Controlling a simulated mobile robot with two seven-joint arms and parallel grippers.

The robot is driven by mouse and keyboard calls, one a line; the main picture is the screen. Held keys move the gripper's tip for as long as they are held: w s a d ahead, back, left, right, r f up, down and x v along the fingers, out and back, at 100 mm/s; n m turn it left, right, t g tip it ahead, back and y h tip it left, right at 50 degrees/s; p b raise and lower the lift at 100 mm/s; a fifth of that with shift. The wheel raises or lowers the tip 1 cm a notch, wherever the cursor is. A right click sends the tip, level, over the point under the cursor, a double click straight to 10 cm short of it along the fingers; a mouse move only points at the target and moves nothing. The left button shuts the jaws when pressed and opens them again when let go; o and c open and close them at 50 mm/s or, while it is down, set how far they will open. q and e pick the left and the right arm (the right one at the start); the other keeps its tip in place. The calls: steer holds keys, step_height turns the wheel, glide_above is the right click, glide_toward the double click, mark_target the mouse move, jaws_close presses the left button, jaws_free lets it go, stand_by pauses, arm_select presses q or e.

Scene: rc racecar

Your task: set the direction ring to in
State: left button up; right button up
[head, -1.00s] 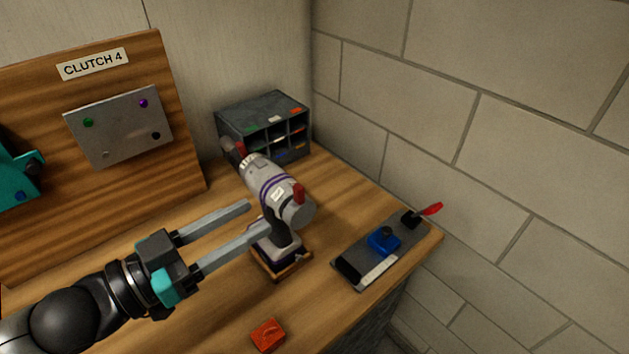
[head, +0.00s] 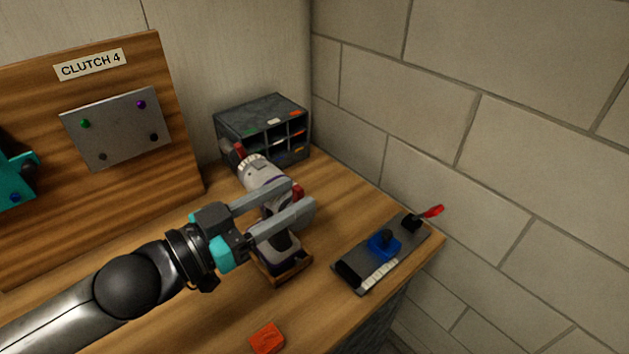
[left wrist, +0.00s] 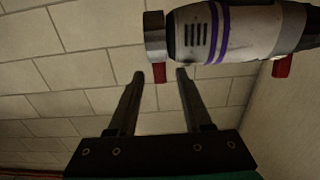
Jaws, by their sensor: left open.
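The drill (head: 262,172), pale grey with purple stripes, stands upright in a wooden holder (head: 294,270). At its near end a grey ring (left wrist: 154,36) carries a red tab (left wrist: 159,73), which also shows in the head view (head: 298,192). A second red tab (left wrist: 283,66) sits toward the other end, by the chuck. No ring marking is readable, so I cannot tell its setting. My left gripper (head: 299,198) is open, with its fingertips on either side of the near red tab. In the left wrist view the tab shows between the fingertips (left wrist: 160,74), with gaps both sides.
A dark plate with a blue-based lever (head: 384,246) and a red switch (head: 433,211) lies at right. An orange-red block (head: 267,338) lies in front. A grey pigeonhole box (head: 262,115) stands behind the drill, and a wooden CLUTCH 4 board (head: 180,150) at left.

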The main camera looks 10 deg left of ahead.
mark_target(301, 191)
arm_select(q)
steer(key=shift+x, duration=2.65)
jaws_close()
